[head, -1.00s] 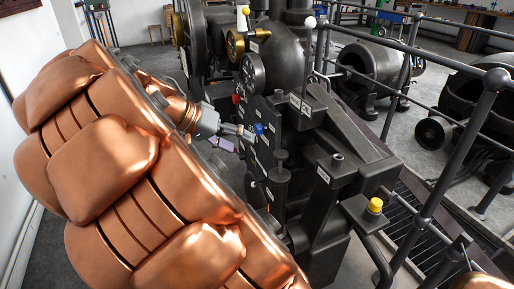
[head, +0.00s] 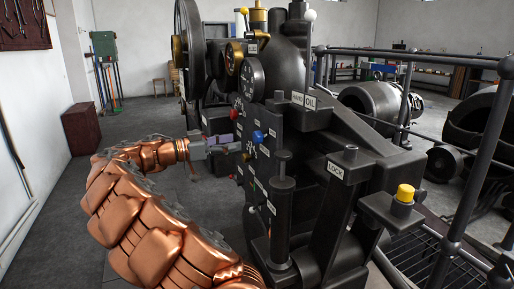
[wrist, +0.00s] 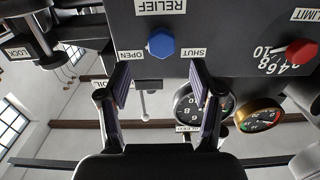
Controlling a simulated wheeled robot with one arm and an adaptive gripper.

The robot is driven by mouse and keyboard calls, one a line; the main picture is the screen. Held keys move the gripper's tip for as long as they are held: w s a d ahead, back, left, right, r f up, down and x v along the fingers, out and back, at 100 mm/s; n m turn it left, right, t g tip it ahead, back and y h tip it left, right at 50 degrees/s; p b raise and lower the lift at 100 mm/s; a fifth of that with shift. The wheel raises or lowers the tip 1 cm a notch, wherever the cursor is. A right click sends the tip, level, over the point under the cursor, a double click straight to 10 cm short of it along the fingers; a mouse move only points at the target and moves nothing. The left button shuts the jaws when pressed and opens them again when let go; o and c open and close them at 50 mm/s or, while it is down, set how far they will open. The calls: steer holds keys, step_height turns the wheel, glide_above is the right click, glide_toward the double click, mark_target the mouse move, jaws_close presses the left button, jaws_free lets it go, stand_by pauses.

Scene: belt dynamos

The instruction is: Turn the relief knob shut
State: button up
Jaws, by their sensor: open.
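The relief knob is a blue, faceted knob (wrist: 161,45) on a dark panel. In the wrist view the panel appears upside down, with RELIEF printed above the knob and OPEN and SHUT plates on its left and right. The knob also shows in the head view (head: 257,137). My gripper (wrist: 159,68) is open and empty, its two fingers spread wide with the knob beyond the gap between the tips. In the head view my gripper (head: 238,146) is just left of the panel face. I see no contact with the knob.
A red knob (wrist: 301,51) with a LIMIT plate is on the same panel. Gauges (wrist: 259,115) and a lever marked LOCK (head: 336,168) are nearby. A yellow-capped post (head: 404,194) and dark railings (head: 466,170) stand at right. The floor at left (head: 130,125) is open.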

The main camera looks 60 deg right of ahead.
mark_target(255, 139)
steer(key=shift+b+x, duration=0.8)
steer(key=shift+x, duration=3.05)
steer(key=shift+c, duration=0.2)
steer(key=c, duration=1.1)
